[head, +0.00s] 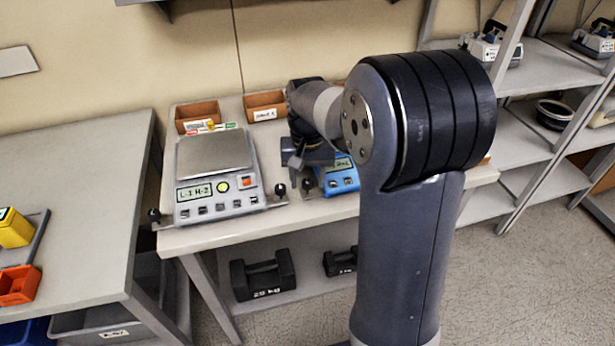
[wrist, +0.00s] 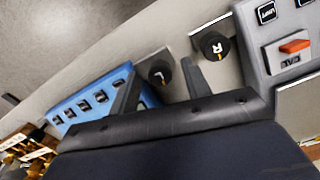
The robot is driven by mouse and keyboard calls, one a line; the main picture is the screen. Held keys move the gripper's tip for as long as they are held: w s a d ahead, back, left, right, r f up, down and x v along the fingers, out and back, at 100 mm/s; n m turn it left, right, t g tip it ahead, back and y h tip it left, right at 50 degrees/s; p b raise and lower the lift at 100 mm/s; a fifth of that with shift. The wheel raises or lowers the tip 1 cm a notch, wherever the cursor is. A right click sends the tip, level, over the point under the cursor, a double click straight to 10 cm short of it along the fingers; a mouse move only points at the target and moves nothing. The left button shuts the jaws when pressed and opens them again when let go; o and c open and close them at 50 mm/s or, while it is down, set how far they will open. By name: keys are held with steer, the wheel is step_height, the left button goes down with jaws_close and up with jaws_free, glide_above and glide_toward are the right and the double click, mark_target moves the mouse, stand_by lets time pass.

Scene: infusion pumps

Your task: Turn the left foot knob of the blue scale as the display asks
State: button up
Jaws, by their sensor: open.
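The blue scale (head: 343,184) stands on the table, partly hidden behind my arm; its small display (head: 343,164) is only partly visible and I cannot read it fully. Its left foot knob (wrist: 160,75), black with an L and an orange mark, shows in the wrist view; in the head view the dark knob (head: 307,185) sits at the scale's left front. My gripper (wrist: 162,66) is open, with one finger on each side of this knob. I cannot tell whether either finger touches it. The blue scale also shows in the wrist view (wrist: 92,98).
A grey scale (head: 215,165) stands close on the left, its display reading L-1 H-2. Its right foot knob (wrist: 213,46), marked R, is just beside my gripper's right finger. Orange bins (head: 197,112) stand at the back. Black weights (head: 263,276) lie on the lower shelf.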

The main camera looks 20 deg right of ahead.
steer(key=shift+c, duration=0.4)
steer(key=c, duration=0.9)
steer(key=shift+m, duration=0.3)
steer(key=m+p, duration=0.2)
steer(key=m, duration=0.1)
steer(key=shift+r, duration=0.1)
steer(key=m+p, duration=0.1)
steer(key=m, duration=0.4)
steer(key=o, duration=1)
